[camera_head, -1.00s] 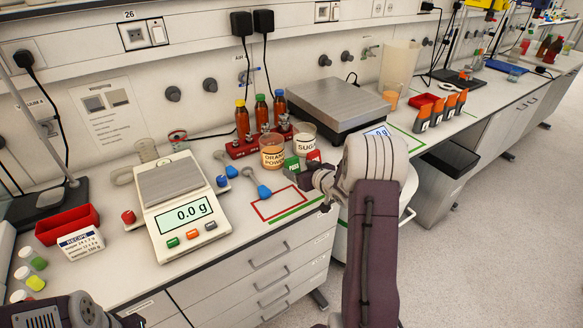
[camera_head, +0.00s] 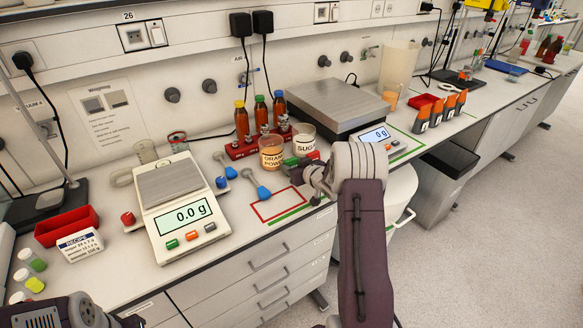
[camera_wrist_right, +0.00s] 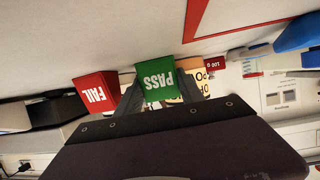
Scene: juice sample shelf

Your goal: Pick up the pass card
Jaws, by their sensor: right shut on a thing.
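The green pass card (camera_wrist_right: 156,80) stands between the two fingers of my right gripper (camera_wrist_right: 157,90) in the right wrist view, with its PASS lettering upside down in the picture. The gripper is shut on it.
An orange powder jar (camera_head: 272,160) and a sugar jar (camera_head: 303,145) stand close behind the cards. Blue-handled scoops (camera_head: 257,185) and a red outlined rectangle (camera_head: 275,207) lie to the left. A weighing scale (camera_head: 180,230) stands further left.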

